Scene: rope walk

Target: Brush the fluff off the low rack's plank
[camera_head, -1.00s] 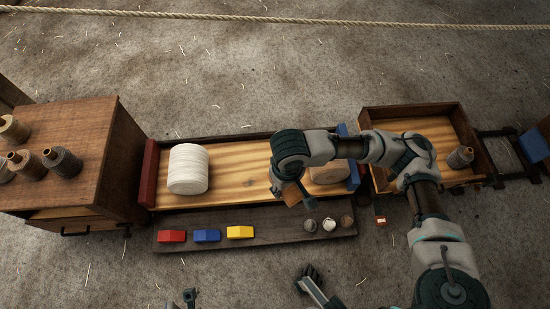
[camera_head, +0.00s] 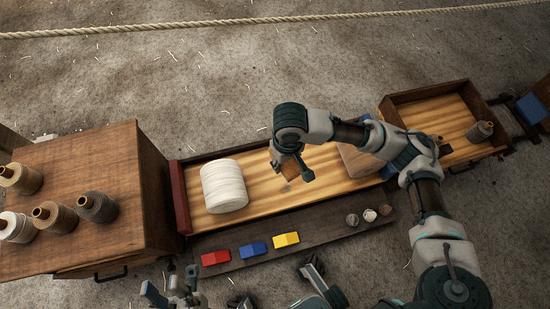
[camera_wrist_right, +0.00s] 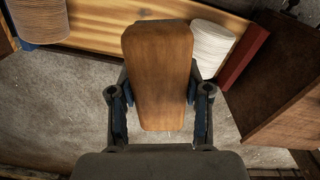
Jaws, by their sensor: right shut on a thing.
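The low rack's plank (camera_head: 262,190) is pale yellow wood between a red end (camera_head: 180,198) and a blue end. My right gripper (camera_head: 290,170) is over its middle and is shut on a brown wooden brush (camera_head: 291,168). The brush's wooden back (camera_wrist_right: 158,75) fills the space between the fingers in the right wrist view; its bristles are hidden. I cannot tell whether it touches the plank. I cannot make out fluff on the plank; the arm hides part of it. My left gripper (camera_head: 172,285) is at the bottom left, empty, its fingertips apart.
A cabinet (camera_head: 95,180) with spools stands left, an open tray (camera_head: 435,97) right.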

